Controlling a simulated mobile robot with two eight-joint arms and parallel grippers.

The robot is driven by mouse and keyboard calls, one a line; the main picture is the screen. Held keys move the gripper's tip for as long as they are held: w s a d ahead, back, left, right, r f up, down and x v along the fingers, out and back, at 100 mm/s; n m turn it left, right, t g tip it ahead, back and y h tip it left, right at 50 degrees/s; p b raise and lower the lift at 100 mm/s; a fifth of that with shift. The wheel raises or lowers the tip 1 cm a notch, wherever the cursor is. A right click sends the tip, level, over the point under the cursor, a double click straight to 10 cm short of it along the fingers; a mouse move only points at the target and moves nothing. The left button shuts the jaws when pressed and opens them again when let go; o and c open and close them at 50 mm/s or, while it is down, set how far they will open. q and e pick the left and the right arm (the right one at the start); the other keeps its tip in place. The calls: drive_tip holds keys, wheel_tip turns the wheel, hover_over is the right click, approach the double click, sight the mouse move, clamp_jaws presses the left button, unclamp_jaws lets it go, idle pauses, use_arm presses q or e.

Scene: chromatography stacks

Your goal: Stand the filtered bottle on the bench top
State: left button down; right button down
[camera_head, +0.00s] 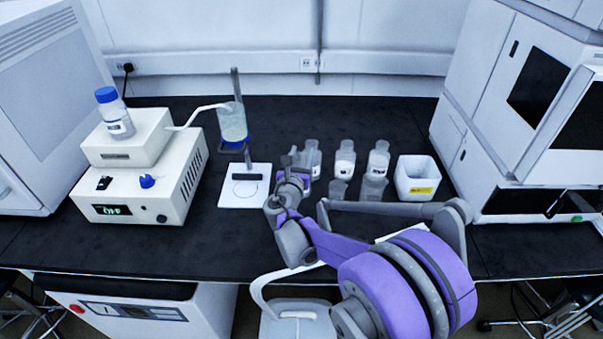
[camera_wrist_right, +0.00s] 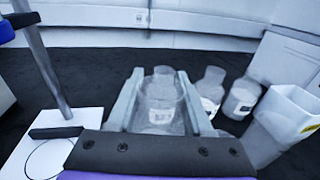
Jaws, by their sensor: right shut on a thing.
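My right gripper (camera_head: 292,165) is over the bench top (camera_head: 260,125), at the left end of a group of clear bottles. In the right wrist view its two fingers (camera_wrist_right: 158,103) are closed on the sides of a clear bottle with a pale label (camera_wrist_right: 160,115). Whether its base touches the bench is hidden. No marking tells me which bottle is the filtered one. My left gripper is out of view.
A white bin (camera_head: 418,180) stands right of the bottles. A stand with a plate (camera_head: 240,200) and a blue-capped inverted vessel (camera_head: 233,125) is to the left. A blue-capped bottle (camera_head: 115,113) sits on a white instrument (camera_head: 150,180). Bench is clear behind the bottles.

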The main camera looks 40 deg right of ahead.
drive_tip(key=shift+f+b, duration=0.45)
drive_tip(key=shift+f, duration=1.75)
drive_tip(key=shift+f, duration=0.2)
drive_tip(key=shift+c, duration=1.5)
unclamp_jaws()
drive_tip(key=shift+r, duration=0.15)
drive_tip(key=shift+a+r, duration=0.1)
drive_tip(key=v, duration=1.1)
drive_tip(key=shift+s+a, duration=0.3)
